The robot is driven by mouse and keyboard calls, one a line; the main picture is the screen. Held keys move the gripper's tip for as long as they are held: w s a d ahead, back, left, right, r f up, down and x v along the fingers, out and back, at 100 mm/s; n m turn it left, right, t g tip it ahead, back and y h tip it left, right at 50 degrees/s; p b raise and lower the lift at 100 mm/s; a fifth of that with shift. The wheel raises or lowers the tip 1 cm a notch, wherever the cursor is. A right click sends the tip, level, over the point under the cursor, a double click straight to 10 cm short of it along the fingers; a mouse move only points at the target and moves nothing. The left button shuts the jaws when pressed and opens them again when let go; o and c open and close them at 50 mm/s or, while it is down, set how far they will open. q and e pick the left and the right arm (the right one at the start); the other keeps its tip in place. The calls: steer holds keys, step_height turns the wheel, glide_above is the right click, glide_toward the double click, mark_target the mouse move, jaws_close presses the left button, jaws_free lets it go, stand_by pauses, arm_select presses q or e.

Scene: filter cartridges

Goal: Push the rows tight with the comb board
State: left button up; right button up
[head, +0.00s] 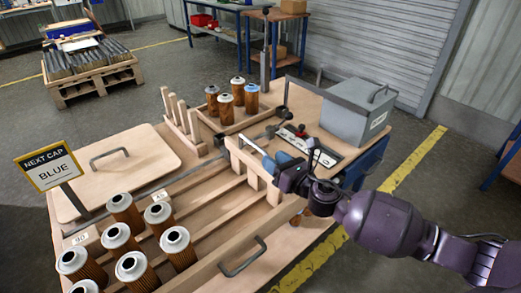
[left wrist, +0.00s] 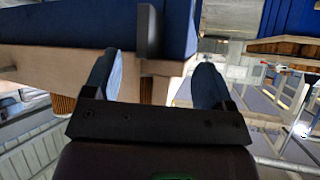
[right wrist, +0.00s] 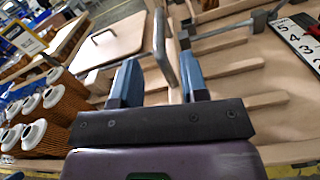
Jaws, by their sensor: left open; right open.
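The wooden comb board (head: 240,158) stands across the lanes in the middle of the bench, teeth downward, with a grey handle (head: 256,147) on it. My right gripper (head: 277,162) is open beside it. In the right wrist view a grey bar (right wrist: 160,45) lies between and beyond its open fingers (right wrist: 158,85); contact cannot be told. Several filter cartridges with white caps (head: 175,238) stand in rows at the front left. They also show in the right wrist view (right wrist: 65,100). My left gripper (left wrist: 155,85) is open, seen only in its wrist view, near wood and a dark block (left wrist: 149,30).
A wooden box (head: 225,125) holds several blue- and white-capped cartridges at the back. A grey lidded box (head: 358,108) stands at the back right. A sign (head: 48,168) reads "NEXT CAP BLUE". A flat handled board (head: 125,165) lies left. Lanes between the comb and the front cartridges look clear.

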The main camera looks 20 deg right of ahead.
mark_target(260, 148)
steer(key=shift+x, duration=3.1)
jaws_close()
